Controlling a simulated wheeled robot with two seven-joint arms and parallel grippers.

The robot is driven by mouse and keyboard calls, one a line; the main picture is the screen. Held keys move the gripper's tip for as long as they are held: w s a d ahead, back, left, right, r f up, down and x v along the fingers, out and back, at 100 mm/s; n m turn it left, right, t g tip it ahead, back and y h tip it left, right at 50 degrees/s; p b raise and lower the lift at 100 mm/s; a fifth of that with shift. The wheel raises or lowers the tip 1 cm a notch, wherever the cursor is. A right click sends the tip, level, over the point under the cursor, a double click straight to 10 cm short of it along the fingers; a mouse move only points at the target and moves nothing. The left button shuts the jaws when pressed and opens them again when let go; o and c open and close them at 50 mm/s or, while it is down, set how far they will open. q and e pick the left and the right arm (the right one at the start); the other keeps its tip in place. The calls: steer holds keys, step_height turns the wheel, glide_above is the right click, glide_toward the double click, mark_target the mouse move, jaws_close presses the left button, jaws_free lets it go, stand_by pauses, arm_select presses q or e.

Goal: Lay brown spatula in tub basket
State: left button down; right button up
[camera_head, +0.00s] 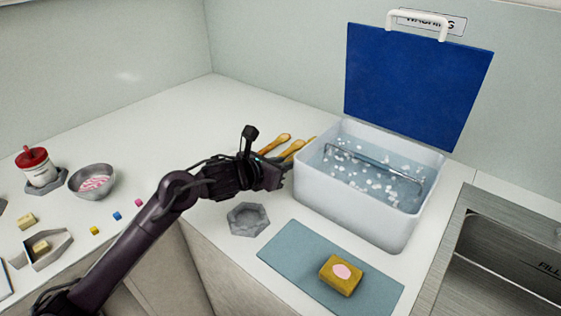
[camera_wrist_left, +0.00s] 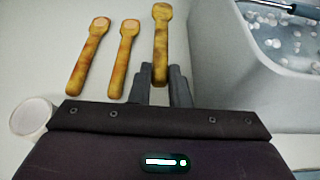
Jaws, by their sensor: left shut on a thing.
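My left gripper (camera_head: 283,174) is beside the left wall of the white tub. In the left wrist view its fingers (camera_wrist_left: 162,85) are shut on the handle end of a brown spatula (camera_wrist_left: 161,40). Two more brown spatulas (camera_wrist_left: 89,57) (camera_wrist_left: 122,59) lie to its left, apart from the fingers. In the head view, spatula ends (camera_head: 275,144) show behind the gripper, partly hidden by it. The tub (camera_head: 352,212) holds water with white flecks. A metal bar of the basket (camera_head: 372,161) shows in it; the rest of the basket is unclear. My right gripper is out of view.
A blue lid (camera_head: 415,85) stands up behind the tub. A grey octagonal dish (camera_head: 248,219) and a blue mat (camera_head: 300,262) with a yellow sponge (camera_head: 341,275) lie in front. A steel sink (camera_head: 510,250) is at right. A bowl (camera_head: 92,180) and red-lidded jar (camera_head: 40,168) stand left.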

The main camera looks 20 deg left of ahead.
arm_select(q)
steer(key=shift+f, duration=0.7)
steer(key=shift+b, duration=0.35)
steer(key=shift+f+b, duration=0.4)
steer(key=shift+b, duration=0.1)
steer(key=shift+s, duration=0.1)
steer(key=shift+f, duration=0.1)
steer(key=shift+f+b, duration=0.35)
steer(key=shift+b, duration=0.25)
steer(key=shift+a, duration=0.1)
